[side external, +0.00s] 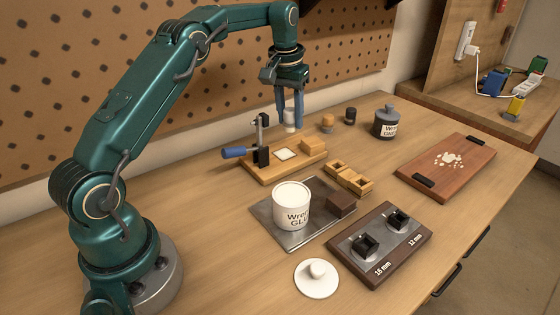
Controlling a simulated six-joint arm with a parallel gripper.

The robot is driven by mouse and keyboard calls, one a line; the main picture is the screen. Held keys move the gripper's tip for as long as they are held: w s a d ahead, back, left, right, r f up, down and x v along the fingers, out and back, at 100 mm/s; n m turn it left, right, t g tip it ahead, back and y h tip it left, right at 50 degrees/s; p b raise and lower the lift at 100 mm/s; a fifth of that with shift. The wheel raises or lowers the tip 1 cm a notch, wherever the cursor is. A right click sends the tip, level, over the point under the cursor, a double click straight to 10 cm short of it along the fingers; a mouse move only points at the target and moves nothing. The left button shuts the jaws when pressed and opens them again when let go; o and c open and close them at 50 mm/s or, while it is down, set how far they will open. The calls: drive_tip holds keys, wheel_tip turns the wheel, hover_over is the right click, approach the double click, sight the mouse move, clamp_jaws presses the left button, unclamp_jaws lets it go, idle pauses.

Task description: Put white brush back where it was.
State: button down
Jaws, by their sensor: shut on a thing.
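My gripper (289,122) hangs over the back of the bench with its blue fingers pointing down. It is shut on a small white piece (290,116), which I take to be the white brush. Only a short part of it shows between the fingers, and I cannot make out bristles. It is upright, behind the wooden clamp fixture (262,172). I cannot tell whether its lower end touches the bench. A small orange-brown piece (327,122) and a small dark piece (350,116) stand just to its right.
A white lid (317,284), a socket board (353,266), slotted wooden blocks (350,178), a dark lidded jar (386,127) and a handled board (425,169) stand around. Pegboard lies behind.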

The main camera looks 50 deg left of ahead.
drive_tip(key=shift+s+f+n, duration=0.1)
drive_tip(key=shift+n, duration=0.5)
drive_tip(key=d+n, duration=0.3)
drive_tip(key=d, duration=0.1)
hover_over(313, 189)
drive_tip(key=f, duration=0.5)
drive_tip(key=shift+s+d, duration=0.2)
drive_tip(key=shift+f, duration=2.15)
drive_tip(key=shift+f, duration=0.1)
drive_tip(key=shift+c, duration=2.4)
unclamp_jaws()
